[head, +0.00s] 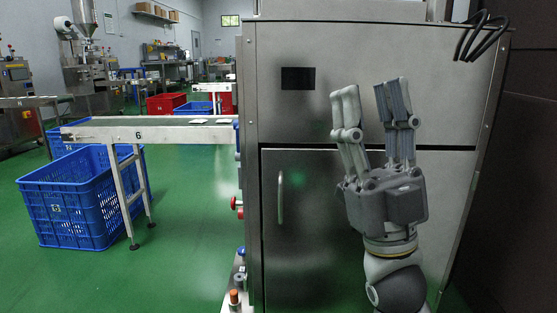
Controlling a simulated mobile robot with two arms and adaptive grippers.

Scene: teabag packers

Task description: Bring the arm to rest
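My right gripper (370,97) stands upright in the right half of the head view, in front of the steel machine cabinet (350,45). Its two finger groups point up and are spread apart, with nothing between them. Its wrist and forearm come up from the bottom edge. I cannot tell how far it is from the cabinet front. My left gripper is not in view.
The cabinet has a door with a handle (280,197). A blue crate (75,205) stands below. Red crates (166,103) are farther back. Green floor is clear between.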

